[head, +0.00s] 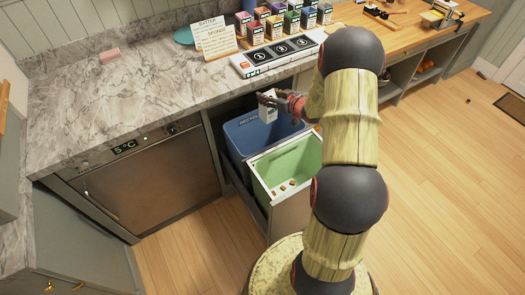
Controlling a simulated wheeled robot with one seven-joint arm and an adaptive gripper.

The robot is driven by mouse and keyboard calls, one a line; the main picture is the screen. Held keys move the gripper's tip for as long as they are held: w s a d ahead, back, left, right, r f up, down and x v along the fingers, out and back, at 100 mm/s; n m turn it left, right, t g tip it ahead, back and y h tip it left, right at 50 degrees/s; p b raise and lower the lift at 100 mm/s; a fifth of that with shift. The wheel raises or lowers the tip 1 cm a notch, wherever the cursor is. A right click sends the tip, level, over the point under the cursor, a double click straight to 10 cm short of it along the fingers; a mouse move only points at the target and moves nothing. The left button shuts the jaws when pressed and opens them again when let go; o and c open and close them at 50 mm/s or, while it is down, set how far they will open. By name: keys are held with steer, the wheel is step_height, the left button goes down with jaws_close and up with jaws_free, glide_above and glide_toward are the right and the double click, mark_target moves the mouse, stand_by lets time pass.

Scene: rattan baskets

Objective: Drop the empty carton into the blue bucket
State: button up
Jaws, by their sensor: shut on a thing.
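My gripper (283,99) is shut on a small white carton (268,109) and holds it above the blue bucket (238,139). The bucket is a blue bin with lettering on its inner wall, in a pulled-out drawer below the counter. The carton looks tilted and overlaps the bucket's opening in the picture. My arm comes in from the lower right and hides part of the gripper. The bottom of the bucket is hidden.
A green bin (298,163) with a few small brown bits stands in front of the blue bucket. The marble counter (150,85) edge is just behind. A sign (214,37), several small boxes and a white panel (276,56) stand on it.

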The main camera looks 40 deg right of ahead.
steer(key=shift+f+b, duration=2.7)
steer(key=shift+f, duration=0.35)
steer(key=o, duration=1)
steer(key=v, duration=1.2)
